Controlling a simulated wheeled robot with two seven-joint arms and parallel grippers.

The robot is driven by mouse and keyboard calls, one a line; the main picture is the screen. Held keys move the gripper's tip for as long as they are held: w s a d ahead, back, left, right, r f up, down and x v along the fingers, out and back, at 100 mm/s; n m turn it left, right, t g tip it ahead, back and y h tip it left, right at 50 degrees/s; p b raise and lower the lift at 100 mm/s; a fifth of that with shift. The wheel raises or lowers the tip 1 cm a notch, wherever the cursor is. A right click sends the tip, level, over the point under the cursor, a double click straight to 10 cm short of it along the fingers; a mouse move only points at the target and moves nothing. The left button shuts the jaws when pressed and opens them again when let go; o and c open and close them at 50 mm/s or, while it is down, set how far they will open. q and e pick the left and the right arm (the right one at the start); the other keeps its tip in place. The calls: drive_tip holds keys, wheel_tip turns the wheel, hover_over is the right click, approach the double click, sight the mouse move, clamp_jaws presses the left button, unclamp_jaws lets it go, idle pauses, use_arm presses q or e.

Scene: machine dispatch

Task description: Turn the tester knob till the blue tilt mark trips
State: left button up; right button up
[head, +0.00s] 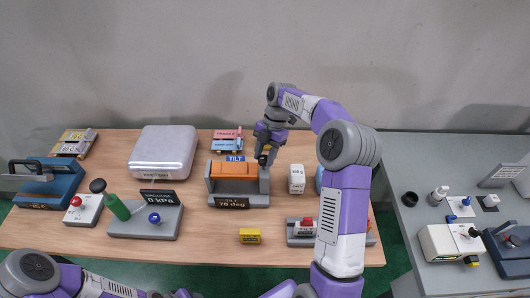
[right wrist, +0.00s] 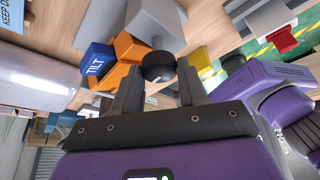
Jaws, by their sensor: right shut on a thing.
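The tester (head: 239,199) is a grey stand in the middle of the wooden table, with an orange block (head: 233,170) between its side posts. Its dark front display reads about 70 deg; the digits are small. The blue TILT mark (head: 236,158) is at the block's back edge, and it also shows in the right wrist view (right wrist: 97,62). My right gripper (head: 264,157) is at the tester's right post. In the right wrist view its fingers are shut on the black round knob (right wrist: 158,65). My left arm shows along the bottom edge; its gripper is not visible.
A pressure unit (head: 146,222) with a green handle stands left of the tester. A silver case (head: 164,152) is behind it. A yellow block (head: 250,236) lies in front of the tester. A white box (head: 296,178) stands close to the right. A grey side table (head: 415,232) holds more devices.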

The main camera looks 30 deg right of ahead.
idle(0.5)
drive_tip(key=o, duration=1)
drive_tip(key=shift+o, duration=0.2)
drive_tip(key=shift+r, duration=0.1)
drive_tip(key=p+v, duration=0.1)
drive_tip(key=v, duration=0.6)
drive_tip(key=shift+r, duration=0.15)
drive_tip(key=shift+d, duration=0.1)
